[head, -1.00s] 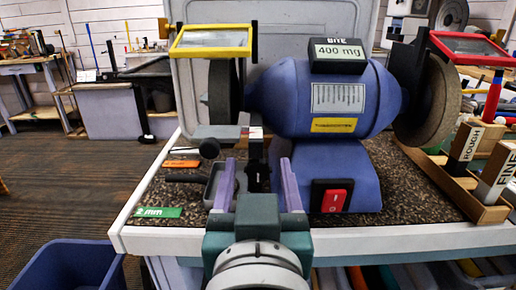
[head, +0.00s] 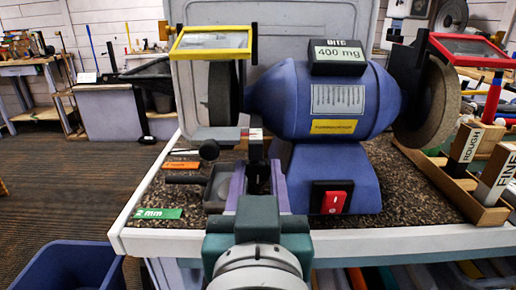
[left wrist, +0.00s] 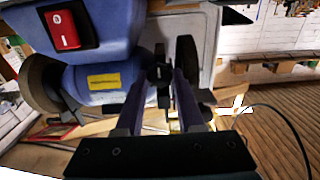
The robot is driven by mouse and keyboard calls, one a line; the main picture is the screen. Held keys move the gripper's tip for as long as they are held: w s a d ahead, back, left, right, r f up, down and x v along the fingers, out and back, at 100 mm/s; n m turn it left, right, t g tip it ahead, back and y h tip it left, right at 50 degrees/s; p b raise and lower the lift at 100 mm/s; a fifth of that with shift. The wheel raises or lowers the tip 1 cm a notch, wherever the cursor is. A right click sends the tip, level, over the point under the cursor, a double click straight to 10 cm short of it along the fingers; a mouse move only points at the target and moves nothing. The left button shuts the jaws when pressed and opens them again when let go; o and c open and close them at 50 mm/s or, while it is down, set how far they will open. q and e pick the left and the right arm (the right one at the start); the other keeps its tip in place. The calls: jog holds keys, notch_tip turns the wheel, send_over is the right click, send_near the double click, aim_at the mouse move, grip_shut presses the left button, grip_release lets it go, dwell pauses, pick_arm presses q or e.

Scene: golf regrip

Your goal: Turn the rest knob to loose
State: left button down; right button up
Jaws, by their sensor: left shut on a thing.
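The blue bench grinder (head: 320,100) stands on a speckled mat on the bench, with a tool rest (head: 222,133) in front of its left wheel. Below the rest is a black knob (head: 258,178) on a dark post. My left gripper (head: 258,184) comes in from the front, with its purple fingers closed on either side of the knob. In the left wrist view the dark knob (left wrist: 161,72) shows between the fingertips. The fingers hide part of the knob, and I cannot read its turn angle. My right gripper is not in view.
A black ball handle (head: 209,149) sits just left of the fingers. A green 2 mm tag (head: 158,213) and an orange tag (head: 181,165) lie at the left. A red switch (head: 333,201) is close on the right. A wooden rack (head: 487,207) stands at the far right.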

pick_arm(q)
jog(key=shift+n+p, duration=0.3)
jog(key=shift+n, duration=1.1)
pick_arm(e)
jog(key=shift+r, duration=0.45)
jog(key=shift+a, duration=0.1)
pick_arm(q)
jog(key=c, duration=0.6)
grip_release()
jog(key=shift+o, duration=0.2)
jog(key=s, duration=1)
jog(key=shift+p, duration=0.45)
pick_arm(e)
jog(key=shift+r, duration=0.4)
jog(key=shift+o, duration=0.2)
